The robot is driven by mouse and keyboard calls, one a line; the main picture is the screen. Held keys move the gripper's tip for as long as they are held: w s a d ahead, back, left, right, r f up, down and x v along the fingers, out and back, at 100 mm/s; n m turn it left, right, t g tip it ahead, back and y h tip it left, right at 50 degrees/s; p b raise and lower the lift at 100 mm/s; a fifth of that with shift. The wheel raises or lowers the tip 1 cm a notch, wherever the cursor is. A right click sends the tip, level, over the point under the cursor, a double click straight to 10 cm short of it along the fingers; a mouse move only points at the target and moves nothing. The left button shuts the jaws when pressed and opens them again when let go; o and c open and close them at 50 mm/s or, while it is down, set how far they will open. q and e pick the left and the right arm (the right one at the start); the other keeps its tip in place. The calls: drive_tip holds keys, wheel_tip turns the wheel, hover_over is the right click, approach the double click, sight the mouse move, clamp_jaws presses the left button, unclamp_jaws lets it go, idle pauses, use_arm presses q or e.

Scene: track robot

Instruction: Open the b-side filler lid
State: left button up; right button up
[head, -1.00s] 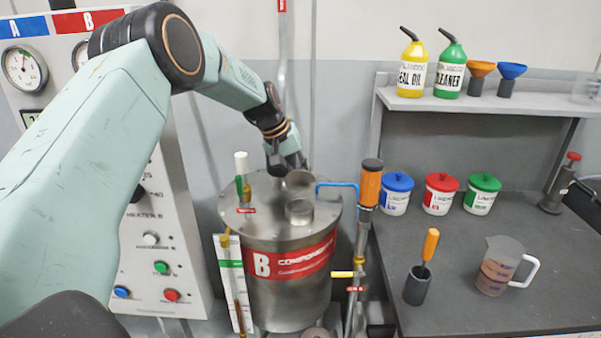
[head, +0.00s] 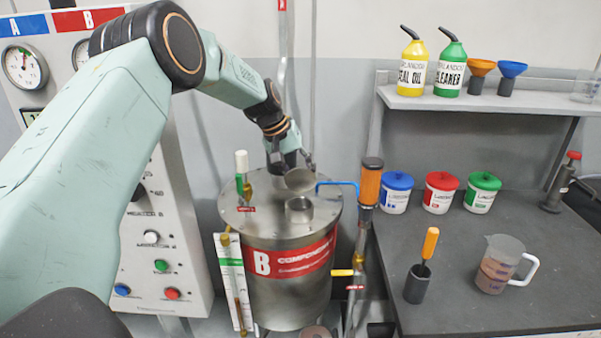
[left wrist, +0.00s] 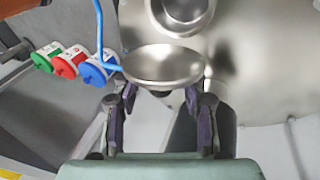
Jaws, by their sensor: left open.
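The B-side tank (head: 290,290) is a steel drum with a red "B COMPONENT" band. On its top, the short round filler neck (head: 298,204) is uncovered, with its opening showing. The round steel filler lid (head: 298,179) stands tilted up behind the neck. In the left wrist view the lid (left wrist: 163,66) is an oval beside the neck (left wrist: 184,12). My left gripper (head: 290,160) is just behind the lid. In the left wrist view its fingers (left wrist: 160,92) are spread apart at the lid's near edge, with nothing held between them. Whether a finger touches the lid is unclear. My right gripper is not visible.
A blue hose (head: 338,184) runs from the tank top to an orange cylinder (head: 370,187) at the right. A white-and-green post (head: 242,170) stands on the lid's left. The workbench (head: 455,280) holds tubs, a jug and a tool holder. The control panel (head: 150,210) is at left.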

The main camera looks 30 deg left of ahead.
use_arm(q)
drive_tip(key=v, duration=1.2)
drive_tip(key=shift+a, duration=0.1)
drive_tip(key=shift+f, duration=0.1)
